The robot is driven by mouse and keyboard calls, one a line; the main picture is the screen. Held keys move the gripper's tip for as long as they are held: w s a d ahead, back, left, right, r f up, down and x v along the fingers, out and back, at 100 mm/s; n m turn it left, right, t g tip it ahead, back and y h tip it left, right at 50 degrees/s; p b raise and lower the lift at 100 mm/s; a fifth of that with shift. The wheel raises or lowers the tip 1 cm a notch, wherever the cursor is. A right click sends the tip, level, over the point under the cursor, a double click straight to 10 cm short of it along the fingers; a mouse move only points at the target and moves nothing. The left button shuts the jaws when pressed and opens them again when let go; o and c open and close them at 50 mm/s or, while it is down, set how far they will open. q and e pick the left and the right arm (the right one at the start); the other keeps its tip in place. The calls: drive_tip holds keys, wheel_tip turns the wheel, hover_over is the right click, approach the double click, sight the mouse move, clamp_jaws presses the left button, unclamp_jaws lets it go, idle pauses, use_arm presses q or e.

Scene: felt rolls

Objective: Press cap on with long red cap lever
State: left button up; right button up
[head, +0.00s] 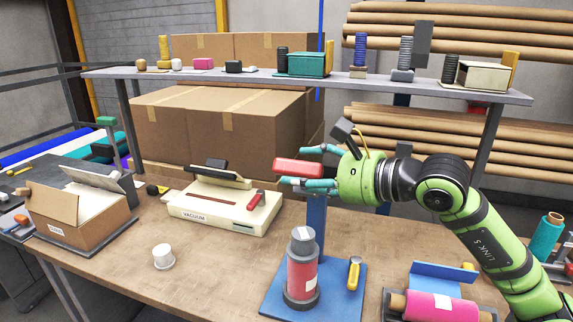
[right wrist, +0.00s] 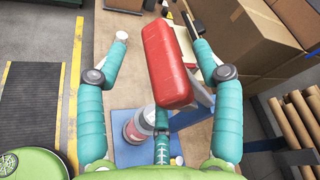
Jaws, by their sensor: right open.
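The long red cap lever (head: 298,168) sticks out to the left at the top of a blue post (head: 316,212). My right gripper (head: 318,166) is open around the red lever, with teal fingers above and below it. In the right wrist view the lever (right wrist: 168,62) lies between the spread fingers of the gripper (right wrist: 160,34), with gaps on both sides. A red canister (head: 301,270) with a grey top (head: 302,240) stands upright on the blue base plate (head: 270,292), below the lever. In the wrist view the canister (right wrist: 136,130) is partly hidden. My left gripper is not in view.
A pink roll (head: 428,306) is at the front right. A shelf (head: 240,77) with several items spans the back.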

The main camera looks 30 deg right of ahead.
drive_tip(key=x, duration=0.1)
drive_tip(key=p+x, duration=0.1)
drive_tip(key=x, duration=0.1)
drive_tip(key=shift+r+p, duration=0.25)
drive_tip(key=shift+p, duration=0.05)
drive_tip(key=shift+w+a+f, duration=0.25)
drive_tip(key=shift+w+f, duration=0.1)
drive_tip(key=shift+w, duration=0.1)
drive_tip(key=shift+c, duration=0.4)
drive_tip(key=c, duration=1.2)
